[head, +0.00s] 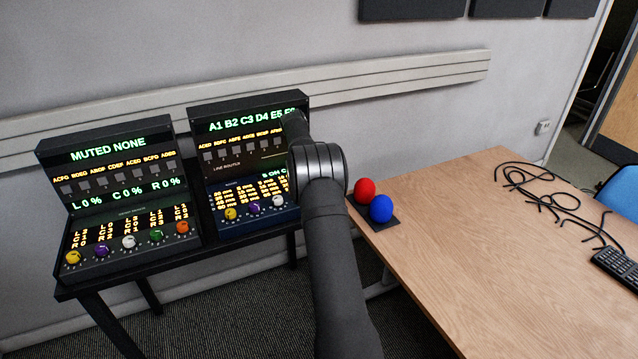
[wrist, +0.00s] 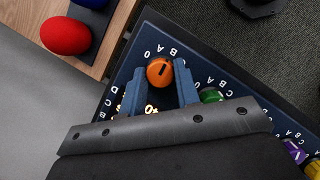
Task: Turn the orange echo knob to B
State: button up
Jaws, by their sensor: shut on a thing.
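The orange knob (wrist: 158,74) sits on the dark blue lower panel of the right-hand console, near its right end. My gripper (wrist: 160,67) has one blue finger on each side of this knob and is shut on it. A dark mark on the knob's face leans to the upper right, toward the side with the B and A letters. I cannot tell exactly which letter it meets. In the head view my arm hides this knob and my gripper. Another orange knob (head: 182,227) is on the left-hand console.
A green knob (wrist: 211,95) is beside my right finger. Purple (wrist: 294,150) and yellow (wrist: 314,169) knobs lie farther along the row. Red (head: 365,189) and blue (head: 381,208) balls stand on the wooden table (head: 480,250), right of the console. Cables (head: 545,205) lie farther right.

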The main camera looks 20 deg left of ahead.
jog(key=shift+m, duration=0.5)
jog(key=o, duration=1)
jog(key=shift+c, duration=0.2)
jog(key=v, duration=0.7)
jog(key=shift+r, duration=0.2)
jog(key=shift+w+a, duration=0.1)
jog(key=shift+a, duration=0.05)
jog(key=shift+f, duration=0.1)
